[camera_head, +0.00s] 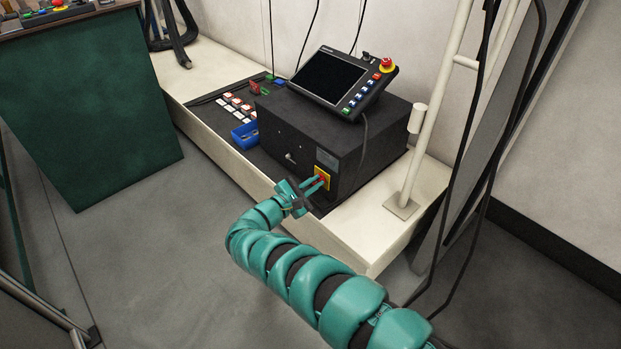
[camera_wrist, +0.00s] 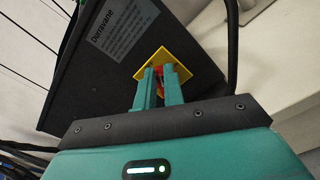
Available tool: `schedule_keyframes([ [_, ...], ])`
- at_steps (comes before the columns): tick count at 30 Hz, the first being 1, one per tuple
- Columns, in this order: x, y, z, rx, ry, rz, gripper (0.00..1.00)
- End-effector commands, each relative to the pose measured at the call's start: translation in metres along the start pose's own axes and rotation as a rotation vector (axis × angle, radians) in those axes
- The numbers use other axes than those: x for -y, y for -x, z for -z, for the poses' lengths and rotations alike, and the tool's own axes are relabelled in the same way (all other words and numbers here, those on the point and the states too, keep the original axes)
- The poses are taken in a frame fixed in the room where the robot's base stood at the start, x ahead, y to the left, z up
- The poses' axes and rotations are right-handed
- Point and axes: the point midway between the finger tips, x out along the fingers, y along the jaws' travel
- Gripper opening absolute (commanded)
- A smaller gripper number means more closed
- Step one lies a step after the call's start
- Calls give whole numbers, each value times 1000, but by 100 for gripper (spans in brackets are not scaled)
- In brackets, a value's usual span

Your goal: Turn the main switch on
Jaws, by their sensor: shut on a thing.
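The main switch is a red handle on a yellow square plate (camera_head: 323,177), set low on the front of a black control box (camera_head: 290,143). The yellow plate (camera_wrist: 184,66) and a bit of the red handle (camera_wrist: 185,73) also show in the wrist view. My teal gripper (camera_head: 318,183) reaches the switch from the front left. Its two fingers (camera_wrist: 160,85) are shut on the red handle, which they partly cover. The handle's exact angle is hard to tell.
A tablet-like pendant (camera_head: 331,77) with a red emergency stop (camera_head: 387,65) lies on the box. A blue bin (camera_head: 245,135) and a panel of buttons (camera_head: 233,105) are left of it. A white post (camera_head: 427,140) stands to the right. A cable (camera_head: 363,140) hangs along the box.

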Motion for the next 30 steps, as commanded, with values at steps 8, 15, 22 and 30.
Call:
schedule_keyframes([
  [8,1,0,1,-5,-223,-6,0],
  [15,3,2,2,-5,-387,-11,0],
  [22,8,2,4,-4,-557,-11,0],
  [30,10,2,7,-6,-782,-12,0],
])
